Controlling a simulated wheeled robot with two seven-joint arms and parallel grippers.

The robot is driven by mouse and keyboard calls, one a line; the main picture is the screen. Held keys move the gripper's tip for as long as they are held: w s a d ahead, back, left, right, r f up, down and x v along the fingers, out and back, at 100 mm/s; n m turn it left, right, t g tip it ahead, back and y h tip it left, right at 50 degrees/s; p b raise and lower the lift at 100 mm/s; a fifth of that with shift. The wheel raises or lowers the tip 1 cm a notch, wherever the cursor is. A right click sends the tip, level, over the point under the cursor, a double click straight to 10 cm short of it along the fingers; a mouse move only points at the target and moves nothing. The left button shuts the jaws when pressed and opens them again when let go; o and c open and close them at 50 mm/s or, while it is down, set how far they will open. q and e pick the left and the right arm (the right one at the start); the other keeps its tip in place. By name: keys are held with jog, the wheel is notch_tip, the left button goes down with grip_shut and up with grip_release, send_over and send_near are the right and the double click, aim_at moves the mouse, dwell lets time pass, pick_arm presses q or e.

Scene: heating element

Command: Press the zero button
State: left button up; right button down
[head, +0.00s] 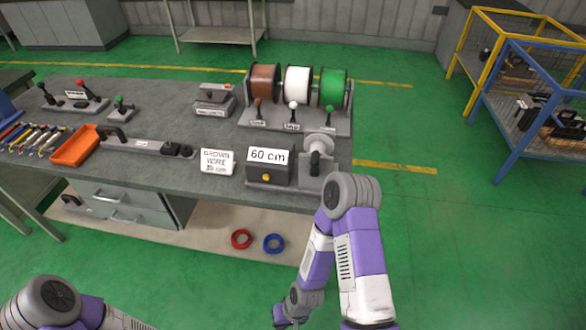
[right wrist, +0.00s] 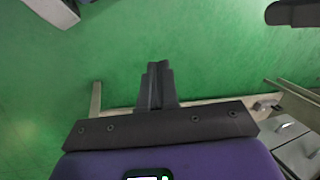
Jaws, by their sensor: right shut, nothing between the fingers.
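A dark box with a white display reading "60 cm" (head: 268,156) stands at the front right of the grey workbench. A small round yellow button (head: 266,178) is on its front face; no zero label is readable. My right gripper (head: 280,318) hangs low at the bottom of the head view, below and in front of the bench, well apart from the button. In the right wrist view its fingers (right wrist: 158,85) are shut together and empty over the green floor. My left arm shows at the bottom left, but its gripper is outside the picture.
A grey crank device (head: 318,150) stands right beside the box, and a "brown wire" sign (head: 217,162) to its left. Wire spools (head: 298,82) stand behind. An orange tray (head: 77,146) is at left. Red (head: 241,239) and blue (head: 273,243) rings lie below the bench.

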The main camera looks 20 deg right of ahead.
jog(key=shift+d, duration=0.1)
jog(key=shift+s, duration=0.1)
jog(key=w+d+r+m+t, duration=0.1)
jog(key=w+r+t, duration=0.95)
jog(key=w, duration=0.65)
jog(key=w+d+r+t, duration=0.1)
jog(key=w+r+t, duration=0.1)
jog(key=r, duration=0.5)
jog(key=w+d+r+m+t+h, duration=0.1)
jog(key=w+r+t, duration=0.2)
jog(key=r, duration=0.4)
jog(key=shift+w+d+r+p, duration=0.35)
jog(key=shift+w+r+p, duration=0.05)
jog(key=shift+w, duration=0.2)
